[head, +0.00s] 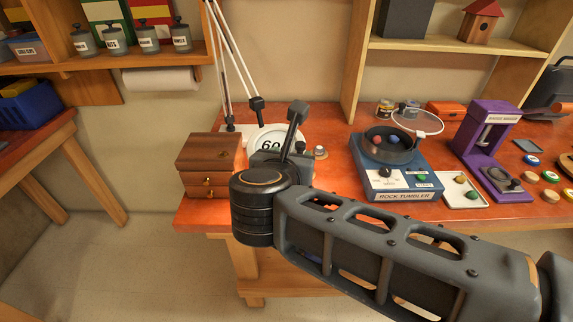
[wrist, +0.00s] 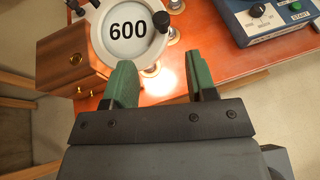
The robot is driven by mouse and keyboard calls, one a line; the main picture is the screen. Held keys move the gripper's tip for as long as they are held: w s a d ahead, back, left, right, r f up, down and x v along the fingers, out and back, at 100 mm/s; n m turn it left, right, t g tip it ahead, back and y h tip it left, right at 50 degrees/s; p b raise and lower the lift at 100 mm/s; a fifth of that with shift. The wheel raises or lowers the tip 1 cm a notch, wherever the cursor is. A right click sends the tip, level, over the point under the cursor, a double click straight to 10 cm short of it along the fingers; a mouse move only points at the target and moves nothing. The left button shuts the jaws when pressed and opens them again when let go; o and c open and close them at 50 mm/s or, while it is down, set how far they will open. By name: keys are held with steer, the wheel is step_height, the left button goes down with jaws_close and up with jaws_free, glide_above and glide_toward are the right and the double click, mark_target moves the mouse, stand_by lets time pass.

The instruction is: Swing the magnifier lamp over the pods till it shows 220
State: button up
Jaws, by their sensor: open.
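The magnifier lamp has a thin white jointed arm (head: 236,60) and a round white-rimmed head (head: 262,137), which my gripper partly hides in the head view. In the wrist view its lens (wrist: 127,32) reads 600, with a dark knob (wrist: 161,21) at the rim's right side. Small round metallic pieces, perhaps the pods (wrist: 173,37), sit right of the lens; one also shows in the head view (head: 320,152). My gripper (wrist: 161,80) is open and empty, its green fingers just below the lens and apart from the knob.
A wooden drawer box (head: 208,164) stands left of the lamp, near the table's left edge. A blue rock tumbler (head: 400,180) and a purple badge maker (head: 487,140) stand to the right. A shelf with labelled jars (head: 115,40) hangs at upper left.

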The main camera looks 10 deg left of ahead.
steer(key=shift+v, duration=1.85)
steer(key=s+a+r+n+g+y, duration=0.1)
steer(key=a+n+y, duration=0.5)
steer(key=n, duration=0.4)
steer(key=s+a+r+n+y, duration=0.1)
steer(key=a+n+y, duration=0.45)
steer(key=n, duration=0.45)
steer(key=d+f+n+g+h+p, duration=0.2)
steer(key=d+f+n+g, duration=0.75)
steer(key=n, duration=0.85)
steer(key=d+f+h, duration=0.3)
steer(key=d+h, duration=0.1)
steer(key=d, duration=0.8)
steer(key=d+f+m+h+p, duration=0.1)
steer(key=d+f+h, duration=0.2)
steer(key=d, duration=0.9)
steer(key=shift+w+f+h, duration=0.2)
steer(key=shift+f+h, duration=0.2)
steer(key=shift+h, duration=0.35)
